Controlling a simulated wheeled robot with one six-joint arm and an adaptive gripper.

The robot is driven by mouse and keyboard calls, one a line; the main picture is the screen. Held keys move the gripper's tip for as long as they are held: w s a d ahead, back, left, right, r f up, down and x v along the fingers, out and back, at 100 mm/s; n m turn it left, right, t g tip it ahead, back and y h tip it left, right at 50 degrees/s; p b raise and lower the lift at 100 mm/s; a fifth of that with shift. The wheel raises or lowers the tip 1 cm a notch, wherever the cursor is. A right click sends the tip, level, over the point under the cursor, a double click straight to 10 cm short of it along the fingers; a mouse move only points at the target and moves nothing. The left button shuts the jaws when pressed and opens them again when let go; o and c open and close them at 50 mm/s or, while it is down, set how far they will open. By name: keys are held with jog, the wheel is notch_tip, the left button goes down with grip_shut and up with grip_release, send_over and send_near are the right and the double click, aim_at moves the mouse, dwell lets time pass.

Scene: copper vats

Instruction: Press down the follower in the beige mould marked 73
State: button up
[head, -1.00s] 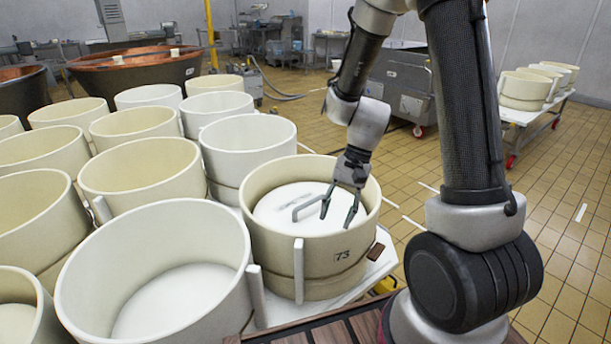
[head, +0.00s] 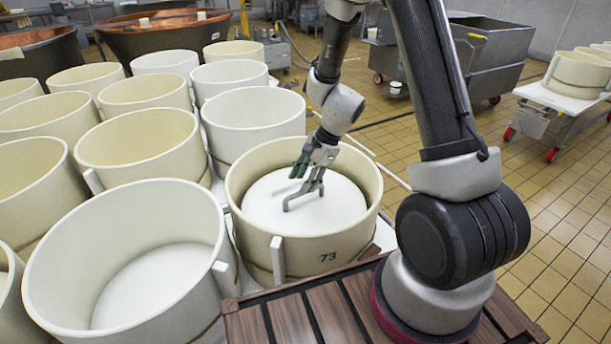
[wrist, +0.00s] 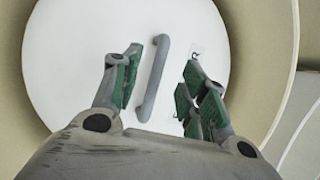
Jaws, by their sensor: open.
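The beige mould marked 73 (head: 350,243) stands at the front right of the group of moulds. Inside it lies the follower (head: 338,207), a white disc with a grey bar handle (head: 291,203) on top; its surface sits below the mould's rim. My gripper (head: 304,168) is open over the handle, inside the rim's outline, and partly hides it. In the wrist view my gripper (wrist: 160,78) has one green-padded finger on each side of the handle (wrist: 153,78), with gaps between.
Empty white and beige moulds crowd the left, including a large white one (head: 45,280) beside mould 73. A slatted brown surface (head: 290,322) lies in front. Copper vats (head: 165,38) stand behind. A grey metal bin (head: 495,60) and a trolley of moulds (head: 545,105) stand right; tiled floor lies between.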

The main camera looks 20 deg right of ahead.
aim_at(295, 194)
jog(key=x, duration=0.7)
jog(key=shift+a+f, duration=0.1)
jog(key=shift+c, duration=0.3)
grip_shut()
jog(key=shift+s, duration=0.1)
dwell(1.3)
dwell(0.5)
jog(key=shift+o, duration=0.3)
grip_release()
